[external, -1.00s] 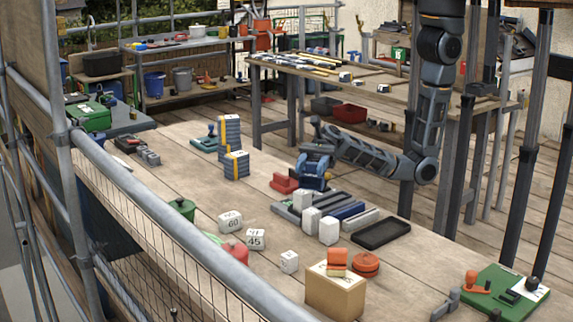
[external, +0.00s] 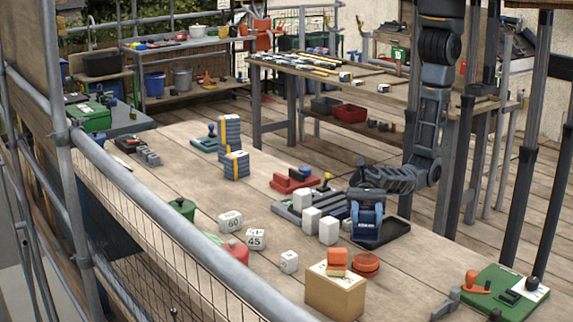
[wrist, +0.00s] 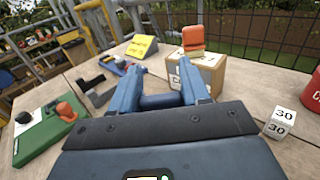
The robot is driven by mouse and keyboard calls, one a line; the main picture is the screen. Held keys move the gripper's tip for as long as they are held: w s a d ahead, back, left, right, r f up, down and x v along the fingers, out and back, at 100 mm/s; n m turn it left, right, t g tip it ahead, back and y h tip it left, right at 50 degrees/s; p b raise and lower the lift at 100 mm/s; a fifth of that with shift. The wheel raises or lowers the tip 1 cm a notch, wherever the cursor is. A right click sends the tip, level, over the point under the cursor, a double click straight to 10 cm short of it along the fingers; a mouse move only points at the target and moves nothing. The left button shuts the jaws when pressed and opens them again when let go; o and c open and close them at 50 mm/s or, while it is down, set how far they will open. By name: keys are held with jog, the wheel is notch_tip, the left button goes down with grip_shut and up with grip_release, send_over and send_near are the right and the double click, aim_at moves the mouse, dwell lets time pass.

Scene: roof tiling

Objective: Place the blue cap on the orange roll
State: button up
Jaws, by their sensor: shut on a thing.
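My gripper (external: 367,236) is low over the table, beside the black tray, in the external view. In the wrist view my gripper (wrist: 165,90) is shut on a blue cylindrical piece, the blue cap (wrist: 160,101), between its blue fingers. The cap cannot be made out apart from the blue gripper in the external view. The orange roll (external: 366,263) is a low round piece lying on the table, nearer the camera than my gripper and apart from it. I cannot make it out in the wrist view, where the fingers may hide it.
A cardboard box (external: 335,290) with an orange block (external: 337,257) on top stands close beside the roll. The black tray (external: 396,238) and white blocks (external: 328,231) are near my gripper.

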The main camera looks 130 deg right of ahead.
jog(key=shift+w+a+f, duration=0.2)
jog(key=shift+a+f, duration=0.25)
jog(key=shift+a, duration=0.25)
jog(key=shift+f+b, duration=0.55)
jog(key=shift+f, duration=1.5)
jog(key=shift+f, duration=0.15)
jog(key=o, duration=1)
